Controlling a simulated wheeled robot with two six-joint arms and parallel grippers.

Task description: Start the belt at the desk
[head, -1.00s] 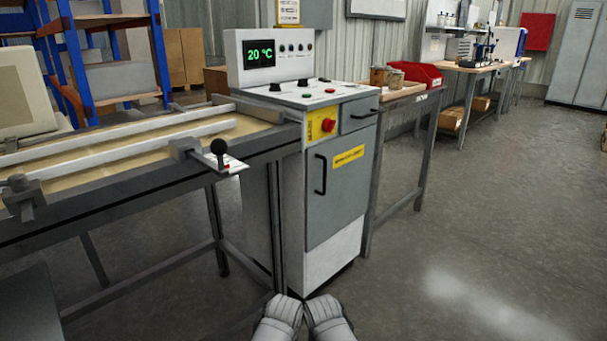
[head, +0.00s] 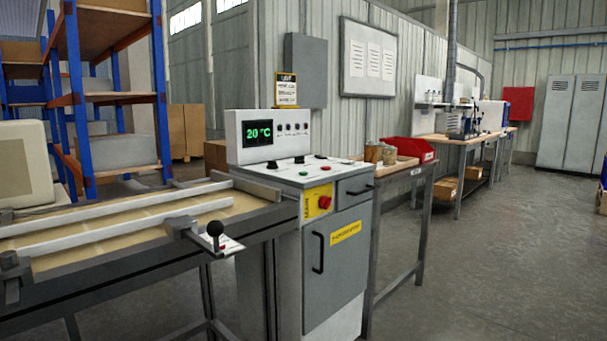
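The control desk (head: 335,262) is a grey cabinet in the middle of the head view. Its upright panel has a display (head: 258,133) reading 20 °C in green. Its top carries a green button (head: 304,173), a red button (head: 321,156) and black knobs. A red stop knob (head: 324,202) sits on a yellow plate on the front. The belt (head: 120,224), a tan surface between pale rails, runs in from the left to the desk. A black ball-topped lever (head: 215,230) stands at its near edge. Neither of my grippers is in view.
A side table (head: 412,172) with a red bin (head: 408,150) and tins stands right of the desk. Blue shelving (head: 72,110) stands behind the belt. Workbenches (head: 465,140) line the wall farther back. The floor (head: 480,270) at right is clear.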

